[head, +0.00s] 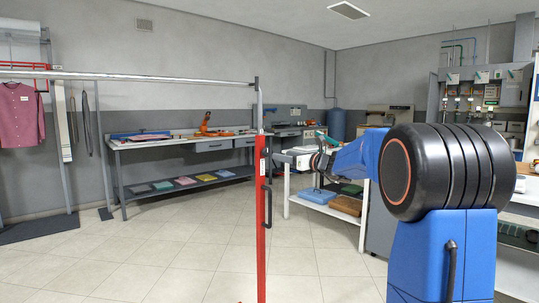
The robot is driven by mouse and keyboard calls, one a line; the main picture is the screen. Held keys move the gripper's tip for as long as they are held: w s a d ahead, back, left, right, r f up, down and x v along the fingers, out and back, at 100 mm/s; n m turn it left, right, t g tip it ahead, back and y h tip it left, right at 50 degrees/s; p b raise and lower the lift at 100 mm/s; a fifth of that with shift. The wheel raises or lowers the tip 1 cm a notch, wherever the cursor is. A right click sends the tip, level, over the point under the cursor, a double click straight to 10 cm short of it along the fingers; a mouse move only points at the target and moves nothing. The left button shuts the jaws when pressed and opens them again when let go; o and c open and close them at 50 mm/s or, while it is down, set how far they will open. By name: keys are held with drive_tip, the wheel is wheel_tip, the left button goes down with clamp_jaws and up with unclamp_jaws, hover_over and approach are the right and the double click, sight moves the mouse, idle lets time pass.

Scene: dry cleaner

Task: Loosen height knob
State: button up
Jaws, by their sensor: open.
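A red upright post (260,215) stands in the middle of the head view, with a thinner grey post (259,108) rising from its top to a long horizontal rail (130,76). A black curved handle-like part (267,205) is on the post's right side. Small dark fittings show near the top of the red part; I cannot tell clearly which one is the height knob. My gripper (318,158) is at the end of my blue arm, right of the post and apart from it in the picture. It is small here, open, and holds nothing visible.
A long workbench (165,142) with folded coloured items on its lower shelf stands along the back wall. A white table (325,208) with blue and brown items is behind my arm. A pink shirt (21,115) hangs at left. The tiled floor left of the post is clear.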

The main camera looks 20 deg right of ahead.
sight(268, 153)
drive_tip(key=x, duration=0.9)
drive_tip(key=shift+w+a+f, duration=0.1)
drive_tip(key=shift+w+a, duration=0.1)
drive_tip(key=shift+w, duration=0.15)
drive_tip(key=c, duration=1)
